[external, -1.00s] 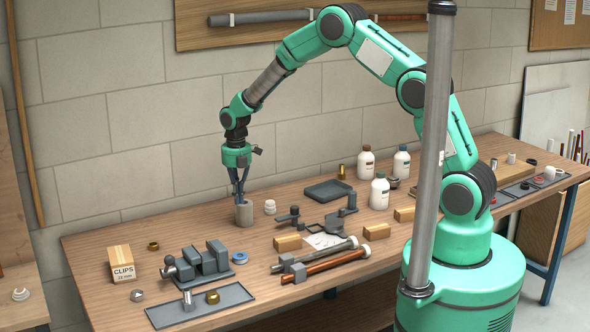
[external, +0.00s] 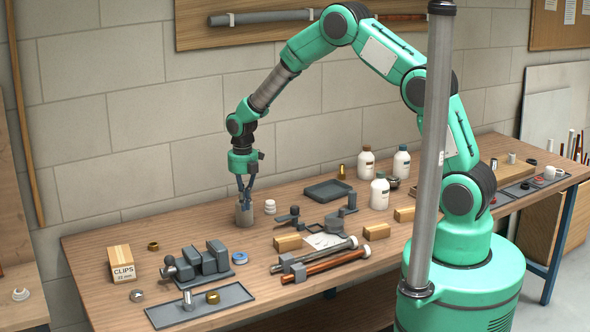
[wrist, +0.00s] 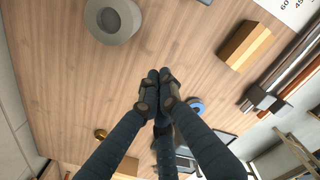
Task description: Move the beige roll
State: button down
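The beige roll (external: 244,215) stands upright on the workbench as a short grey-beige cylinder. In the wrist view the roll (wrist: 112,28) shows from above, near the top left, with a round recess in its end. My gripper (external: 244,202) points down and overlaps the roll in the external view. In the wrist view my gripper (wrist: 160,76) has its dark fingertips drawn together, with nothing seen between them. The tips appear beside the roll, apart from it. Their exact height above the bench is hard to tell.
A white fitting (external: 270,207) stands just right of the roll. A wooden block (external: 288,243), a blue ring (external: 240,257), a grey vise (external: 202,263) and a clips box (external: 121,263) lie nearer the front. White bottles (external: 380,191) stand to the right. The bench left of the roll is clear.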

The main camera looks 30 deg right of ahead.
aim_at(245, 215)
notch_tip(245, 215, down, 9)
jog(key=shift+r, duration=0.1)
jog(key=shift+w+d, duration=0.25)
jog(key=shift+w, duration=0.25)
jog(key=shift+w+d, duration=0.2)
jog(key=shift+w, duration=0.3)
jog(key=shift+w+d+b, duration=0.3)
jog(key=shift+w+d, duration=0.1)
jog(key=shift+w, duration=0.4)
jog(key=w, duration=0.1)
jog(key=w+d, duration=0.1)
jog(key=w, duration=0.1)
jog(key=shift+w+d, duration=0.25)
jog(key=shift+d, duration=0.05)
jog(key=shift+s, duration=0.15)
